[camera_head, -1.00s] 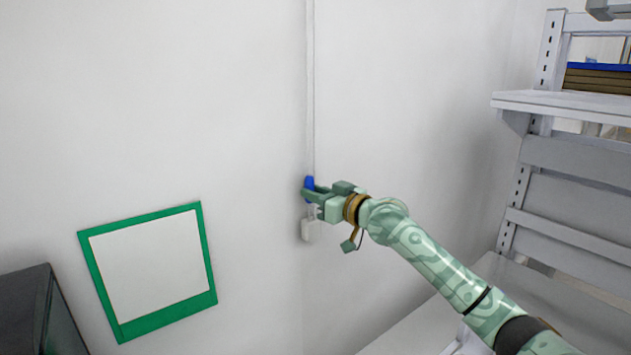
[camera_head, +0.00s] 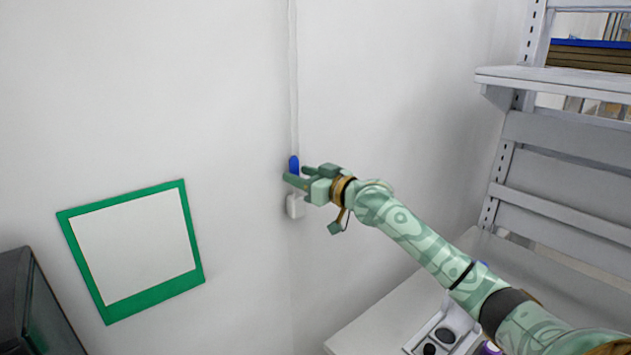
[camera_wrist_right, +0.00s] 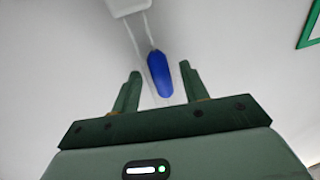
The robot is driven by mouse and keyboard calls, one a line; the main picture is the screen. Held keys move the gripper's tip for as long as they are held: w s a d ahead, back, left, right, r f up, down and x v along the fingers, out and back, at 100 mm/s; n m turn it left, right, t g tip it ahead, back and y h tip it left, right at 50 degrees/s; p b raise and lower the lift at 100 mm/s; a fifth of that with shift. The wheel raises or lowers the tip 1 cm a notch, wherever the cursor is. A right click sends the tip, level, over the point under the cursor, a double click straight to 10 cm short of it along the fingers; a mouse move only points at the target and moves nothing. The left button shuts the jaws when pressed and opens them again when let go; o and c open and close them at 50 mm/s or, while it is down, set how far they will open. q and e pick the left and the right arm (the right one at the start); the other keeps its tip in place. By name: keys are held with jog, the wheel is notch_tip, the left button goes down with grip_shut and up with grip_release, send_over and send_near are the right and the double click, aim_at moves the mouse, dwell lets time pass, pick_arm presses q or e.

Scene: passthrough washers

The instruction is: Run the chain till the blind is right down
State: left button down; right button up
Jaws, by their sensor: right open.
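A blue tab (camera_head: 293,165) hangs on a thin pale chain (camera_head: 294,90) that runs down the white wall. The chain's lower end meets a small white block (camera_head: 295,206), which also shows at the top of the right wrist view (camera_wrist_right: 128,5). My right gripper (camera_head: 297,175) is open at the blue tab. In the right wrist view the tab (camera_wrist_right: 160,74) lies between the two spread fingers (camera_wrist_right: 160,72), with a gap on each side. The blind itself is not in view. My left gripper is not in view.
A green-framed panel (camera_head: 135,248) is on the wall at the left, with a dark box (camera_head: 30,305) at the lower left. A grey shelf rack (camera_head: 555,180) stands at the right. A pale worktop (camera_head: 375,325) lies below my right arm. The wall around the chain is clear.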

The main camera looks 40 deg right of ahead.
jog(key=b+v, duration=0.2)
jog(key=v, duration=1.4)
jog(key=shift+d, duration=0.15)
jog(key=shift+f, duration=0.1)
